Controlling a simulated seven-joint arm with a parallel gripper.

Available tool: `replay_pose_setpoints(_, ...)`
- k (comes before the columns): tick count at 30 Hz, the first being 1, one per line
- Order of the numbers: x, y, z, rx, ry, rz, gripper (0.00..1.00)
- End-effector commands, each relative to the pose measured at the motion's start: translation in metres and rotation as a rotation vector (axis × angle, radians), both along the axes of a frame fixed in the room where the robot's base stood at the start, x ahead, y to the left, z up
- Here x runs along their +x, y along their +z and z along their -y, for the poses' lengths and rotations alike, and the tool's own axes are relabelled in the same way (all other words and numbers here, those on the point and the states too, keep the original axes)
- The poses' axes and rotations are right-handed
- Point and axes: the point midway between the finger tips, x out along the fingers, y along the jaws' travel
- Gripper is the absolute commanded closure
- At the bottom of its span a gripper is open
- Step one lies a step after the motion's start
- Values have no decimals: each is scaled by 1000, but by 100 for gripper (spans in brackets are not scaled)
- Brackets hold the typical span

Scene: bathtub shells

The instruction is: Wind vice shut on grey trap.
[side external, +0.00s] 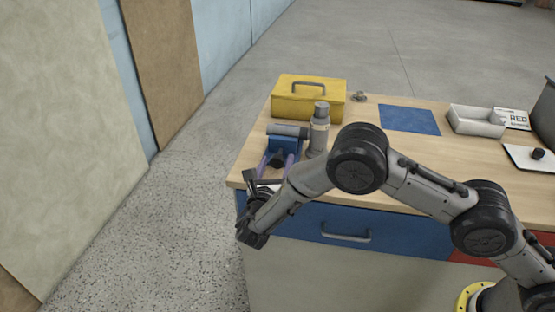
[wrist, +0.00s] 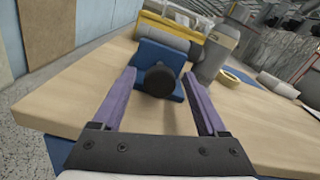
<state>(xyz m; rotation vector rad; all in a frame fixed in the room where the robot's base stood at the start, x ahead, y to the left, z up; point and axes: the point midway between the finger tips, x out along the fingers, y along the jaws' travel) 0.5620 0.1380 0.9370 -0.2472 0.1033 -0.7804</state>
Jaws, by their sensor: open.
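The blue vice (side external: 285,144) stands near the left front of the wooden bench. In the wrist view its blue body (wrist: 158,54) carries a round black knob (wrist: 159,80) facing me. The grey trap (side external: 319,132) has an upright cylinder and a level pipe lying at the vice's top; it also shows in the wrist view (wrist: 216,52) behind and right of the vice. My gripper (side external: 277,161) is open, its two purple fingers apart on either side of the knob in the wrist view (wrist: 159,74). I cannot tell whether either finger touches it. The jaw gap is mostly hidden.
A yellow toolbox (side external: 309,100) stands behind the vice. A blue mat (side external: 408,119) lies at the back, with a grey tray (side external: 477,121) and a white board (side external: 530,158) to the right. The bench's left edge is close to the vice.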

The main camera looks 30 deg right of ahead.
Motion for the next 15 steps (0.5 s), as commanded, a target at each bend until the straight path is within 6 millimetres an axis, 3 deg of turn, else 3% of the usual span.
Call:
replay_pose_setpoints(6, 11, 0, 11, 1, 0, 1, 24)
replay_pose_setpoints(15, 12, 0, 12, 0, 0, 0, 26)
